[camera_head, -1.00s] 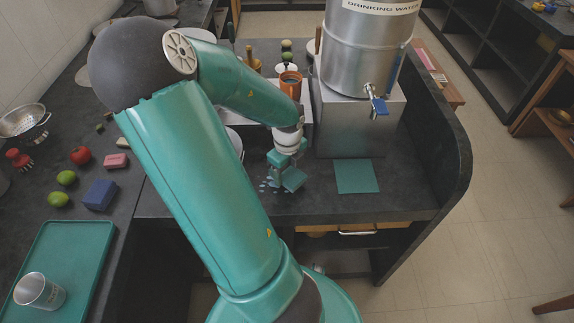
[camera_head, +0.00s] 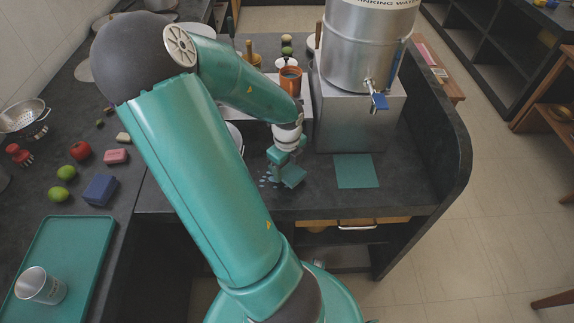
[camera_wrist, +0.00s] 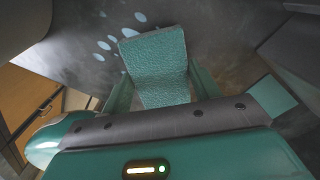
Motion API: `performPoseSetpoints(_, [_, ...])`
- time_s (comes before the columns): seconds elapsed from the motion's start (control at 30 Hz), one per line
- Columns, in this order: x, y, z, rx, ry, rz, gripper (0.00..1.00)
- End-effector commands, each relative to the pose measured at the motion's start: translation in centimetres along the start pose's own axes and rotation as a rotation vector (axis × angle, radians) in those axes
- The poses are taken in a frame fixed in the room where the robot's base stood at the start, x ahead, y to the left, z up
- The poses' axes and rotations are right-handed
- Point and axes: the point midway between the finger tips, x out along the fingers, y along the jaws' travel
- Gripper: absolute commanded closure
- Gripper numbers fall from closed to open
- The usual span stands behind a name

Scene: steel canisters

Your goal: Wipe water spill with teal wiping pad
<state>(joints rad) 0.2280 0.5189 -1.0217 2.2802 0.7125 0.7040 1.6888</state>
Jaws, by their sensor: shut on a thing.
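My gripper (camera_head: 284,164) is shut on the teal wiping pad (camera_head: 293,177), over the dark counter (camera_head: 230,203). In the wrist view the textured pad (camera_wrist: 156,62) sits between the two fingers of my gripper (camera_wrist: 155,88). The water spill (camera_head: 265,181) shows as pale drops on the counter just left of the pad. In the wrist view several pale blue drops (camera_wrist: 103,45) lie beyond and beside the pad. I cannot tell whether the pad touches the counter, and any water under it is hidden.
A flat teal square (camera_head: 356,171) lies on the counter to the right. A steel drinking water canister (camera_head: 360,45) stands on a metal block (camera_head: 358,120) behind it. An orange cup (camera_head: 290,79) stands behind my gripper. A teal tray (camera_head: 82,260) with a steel cup (camera_head: 40,286) is at left.

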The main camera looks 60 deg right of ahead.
Motion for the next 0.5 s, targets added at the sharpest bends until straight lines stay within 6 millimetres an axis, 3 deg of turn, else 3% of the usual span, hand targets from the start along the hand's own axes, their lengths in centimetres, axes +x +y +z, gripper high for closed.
performPoseSetpoints(0.5, [0.97,-0.02,-0.03,0.002,0.001,-0.001,0.57])
